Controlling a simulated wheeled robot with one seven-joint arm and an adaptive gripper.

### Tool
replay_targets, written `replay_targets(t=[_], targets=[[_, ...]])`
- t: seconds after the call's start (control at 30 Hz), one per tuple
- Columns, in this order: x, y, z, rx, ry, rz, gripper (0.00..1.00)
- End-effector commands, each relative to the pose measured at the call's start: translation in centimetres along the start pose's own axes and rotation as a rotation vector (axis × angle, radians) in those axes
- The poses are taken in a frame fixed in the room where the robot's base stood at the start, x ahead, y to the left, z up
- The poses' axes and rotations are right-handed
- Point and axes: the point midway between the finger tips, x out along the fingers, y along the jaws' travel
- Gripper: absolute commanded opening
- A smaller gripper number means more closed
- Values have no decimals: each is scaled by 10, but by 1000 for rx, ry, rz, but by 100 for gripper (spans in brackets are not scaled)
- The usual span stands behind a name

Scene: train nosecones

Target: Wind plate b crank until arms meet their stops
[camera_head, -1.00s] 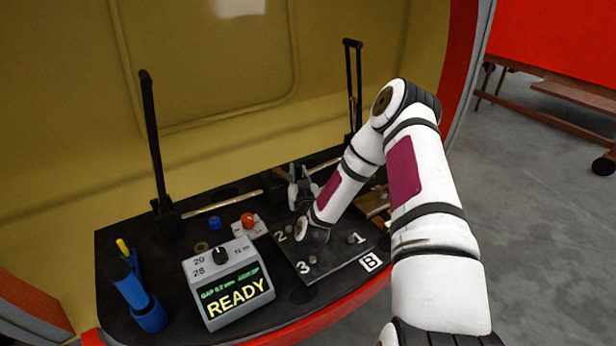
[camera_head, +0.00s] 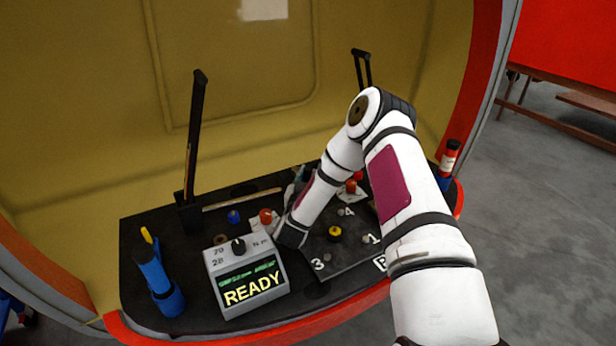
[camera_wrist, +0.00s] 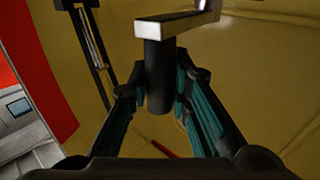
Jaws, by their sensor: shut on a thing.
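Plate B (camera_head: 345,268) is a dark plate with numbered studs on the shelf in the head view, its letter partly hidden by my arm. In the wrist view my gripper (camera_wrist: 161,96) is shut on a black upright crank handle (camera_wrist: 158,70), which hangs below a pale metal crank arm (camera_wrist: 178,28). In the head view the gripper (camera_head: 299,175) is mostly behind my forearm, and the crank is hard to make out. The left black arm (camera_head: 195,130) stands up, leaning slightly right. The right black arm (camera_head: 361,68) shows only its top.
A grey box (camera_head: 245,277) with a screen reading READY stands at the front. A blue holder (camera_head: 156,275) is at the left. A yellow knob (camera_head: 335,233) and a red knob (camera_head: 265,216) stand near my arm. A yellow wall (camera_head: 270,140) closes the back.

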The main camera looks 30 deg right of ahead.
Motion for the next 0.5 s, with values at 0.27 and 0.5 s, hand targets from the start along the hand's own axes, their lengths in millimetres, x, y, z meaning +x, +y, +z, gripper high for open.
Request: replay_targets(t=[0.27,0.5], targets=[[2,-3,-3,5,7,-5,40],[-1,-1,-2,3,5,-2,40]])
